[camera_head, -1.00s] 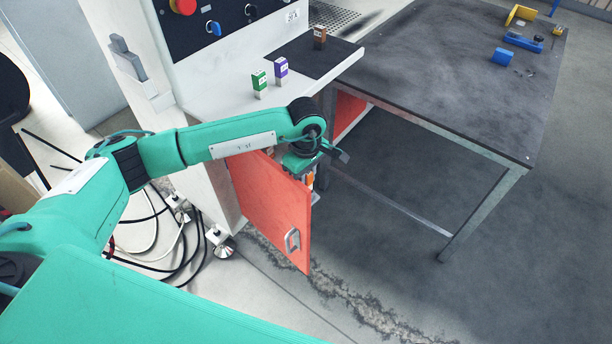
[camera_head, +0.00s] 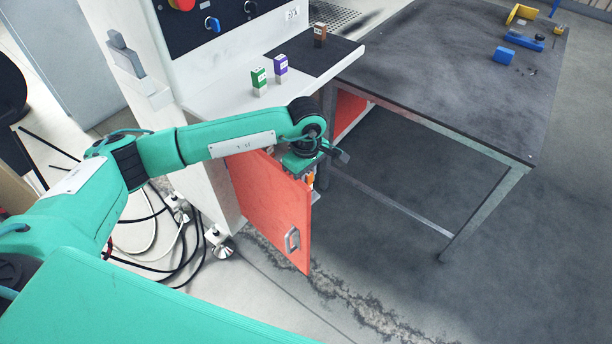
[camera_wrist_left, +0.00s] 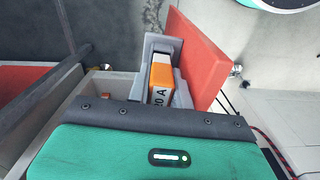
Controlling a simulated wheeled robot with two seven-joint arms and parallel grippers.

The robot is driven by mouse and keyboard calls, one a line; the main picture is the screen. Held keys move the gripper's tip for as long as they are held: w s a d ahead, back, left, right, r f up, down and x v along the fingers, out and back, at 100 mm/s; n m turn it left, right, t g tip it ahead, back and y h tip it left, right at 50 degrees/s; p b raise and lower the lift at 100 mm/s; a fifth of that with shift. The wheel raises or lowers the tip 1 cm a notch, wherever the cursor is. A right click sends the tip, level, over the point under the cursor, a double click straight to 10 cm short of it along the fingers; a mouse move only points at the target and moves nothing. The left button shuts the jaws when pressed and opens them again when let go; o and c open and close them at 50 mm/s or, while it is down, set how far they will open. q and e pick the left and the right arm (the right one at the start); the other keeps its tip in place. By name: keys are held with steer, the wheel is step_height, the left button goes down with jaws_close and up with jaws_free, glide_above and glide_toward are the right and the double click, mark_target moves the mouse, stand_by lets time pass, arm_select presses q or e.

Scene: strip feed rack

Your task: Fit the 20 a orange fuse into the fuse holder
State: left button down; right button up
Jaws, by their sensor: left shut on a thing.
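My left gripper (camera_wrist_left: 162,80) is shut on the orange fuse (camera_wrist_left: 161,76), which carries black "20 A" lettering on its pale side. Grey finger parts stand around the fuse in the left wrist view. In the head view the left gripper (camera_head: 313,172) is beside the red cabinet door, and only a small orange patch of the fuse (camera_head: 311,181) shows below the wrist. I cannot clearly make out the fuse holder; the cabinet inside is mostly hidden by the door and my arm. My right gripper is not in view.
The red door (camera_head: 272,212) stands open close to the gripper. Green (camera_head: 259,77), purple (camera_head: 281,65) and brown (camera_head: 320,32) fuses stand on the ledge above. A dark table (camera_head: 440,75) is to the right, with open floor below. Cables (camera_head: 180,235) lie left of the cabinet.

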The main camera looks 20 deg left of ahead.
arm_select(q)
steer(key=shift+f+b, duration=1.1)
steer(key=shift+f, duration=0.1)
steer(key=c, duration=1.2)
jaws_free()
steer(key=shift+o, duration=0.2)
steer(key=shift+r, duration=0.15)
step_height(320, 180, up, 14)
steer(key=shift+f, duration=0.15)
